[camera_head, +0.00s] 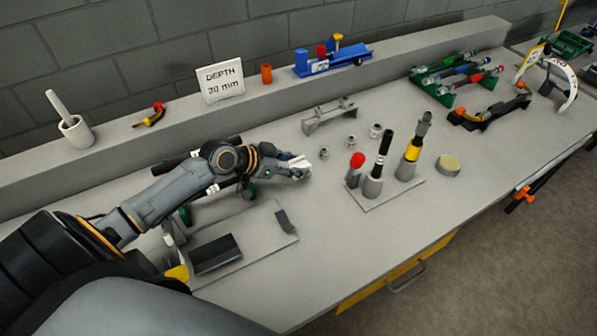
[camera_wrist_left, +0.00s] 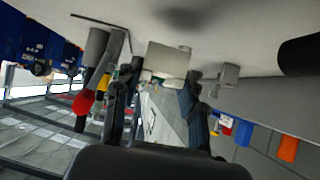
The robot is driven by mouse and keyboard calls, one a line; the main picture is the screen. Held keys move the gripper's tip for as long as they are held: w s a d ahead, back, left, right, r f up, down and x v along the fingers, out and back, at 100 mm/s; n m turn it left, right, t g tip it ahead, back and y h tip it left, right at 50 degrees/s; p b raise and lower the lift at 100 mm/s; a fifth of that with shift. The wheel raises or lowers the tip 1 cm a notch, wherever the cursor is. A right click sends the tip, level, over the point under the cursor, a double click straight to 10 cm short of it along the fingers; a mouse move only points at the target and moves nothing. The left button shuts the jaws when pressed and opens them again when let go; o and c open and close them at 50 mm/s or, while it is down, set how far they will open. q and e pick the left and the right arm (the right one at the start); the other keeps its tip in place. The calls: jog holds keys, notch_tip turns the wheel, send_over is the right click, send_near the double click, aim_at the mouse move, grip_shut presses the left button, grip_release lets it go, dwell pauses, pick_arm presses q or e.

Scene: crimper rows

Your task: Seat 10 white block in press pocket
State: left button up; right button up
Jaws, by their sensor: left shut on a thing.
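My left gripper (camera_head: 297,170) is shut on a small white block (camera_head: 299,162) and holds it over the middle of the bench. In the left wrist view the block shows as a pale piece (camera_wrist_left: 168,58) between the two dark fingers (camera_wrist_left: 160,95). A base plate (camera_head: 392,192) to the right of the gripper carries a short post with a red knob (camera_head: 357,160) and upright black-handled and yellow-banded tools. The gripper is apart from these. I cannot tell which part is the press pocket. My right gripper is not in view.
A grey plate with a black block (camera_head: 216,254) lies front left. Small metal fittings (camera_head: 351,141) and a grey bracket (camera_head: 329,114) stand behind the gripper. A depth sign (camera_head: 220,81) stands on the ledge. The front middle bench is clear.

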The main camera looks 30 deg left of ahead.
aim_at(299, 182)
pick_arm(q)
jog(key=shift+w+d+f, duration=0.1)
jog(key=shift+w+f, duration=0.5)
jog(key=shift+f, duration=0.05)
notch_tip(299, 182, down, 3)
jog(key=shift+w+p, duration=0.15)
jog(key=shift+p, duration=0.25)
jog(key=shift+f, duration=0.3)
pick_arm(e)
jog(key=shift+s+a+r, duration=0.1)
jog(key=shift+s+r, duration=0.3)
pick_arm(q)
jog(key=shift+f, duration=0.2)
jog(key=o, duration=1.2)
jog(key=shift+r, duration=0.1)
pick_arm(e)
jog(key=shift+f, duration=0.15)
